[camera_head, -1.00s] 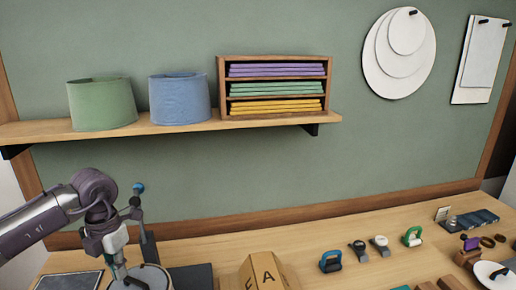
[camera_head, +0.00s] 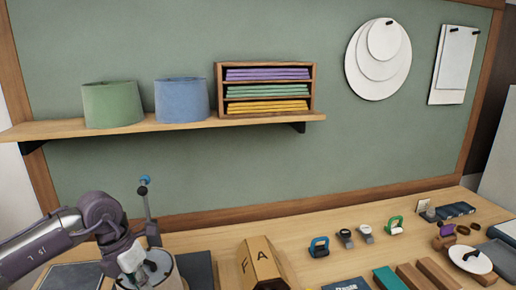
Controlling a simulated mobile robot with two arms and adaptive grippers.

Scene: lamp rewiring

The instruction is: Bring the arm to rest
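My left arm comes in from the lower left. Its gripper (camera_head: 138,278) points down at a round, light-rimmed object (camera_head: 168,272) at the bottom edge of the picture. The fingertips overlap that object's top and are partly cut off, so I cannot tell whether they touch it or how far they are apart. A thin dark stand with a blue ball (camera_head: 144,181) on top rises just behind the gripper. My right gripper is not in view.
A wooden block with letters (camera_head: 262,262) stands right of the gripper. A wall shelf (camera_head: 60,130) holds green (camera_head: 112,104) and blue (camera_head: 181,99) shades and a rack (camera_head: 313,91). A white disc (camera_head: 470,259) lies at right.

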